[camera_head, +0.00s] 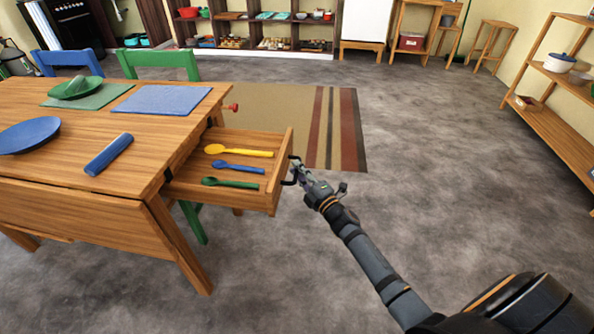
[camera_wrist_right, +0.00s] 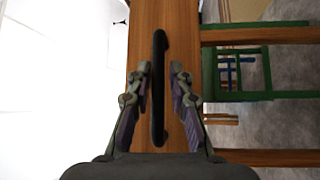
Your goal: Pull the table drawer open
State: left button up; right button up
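The wooden table (camera_head: 165,135) stands at the left, and its drawer (camera_head: 284,172) is out from the right end. Yellow, blue and green spoons lie in it. The drawer's black bar handle (camera_head: 291,172) is on its outer front. My right gripper (camera_head: 299,176) is at this handle. In the right wrist view the handle (camera_wrist_right: 160,90) runs between the two fingers of my right gripper (camera_wrist_right: 159,78), with a narrow gap showing on each side. The fingers look apart, not closed on the bar. My left gripper is not in view.
A blue plate (camera_head: 28,135), a blue roll (camera_head: 108,154) and place mats lie on the tabletop. A green chair (camera_head: 160,60) stands behind the table, near a striped rug (camera_head: 340,130). The floor (camera_head: 440,150) to the right is clear up to a wooden shelf (camera_head: 560,125).

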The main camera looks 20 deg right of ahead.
jog(key=shift+o, duration=0.9)
jog(key=shift+r, duration=0.1)
jog(key=v, duration=1.2)
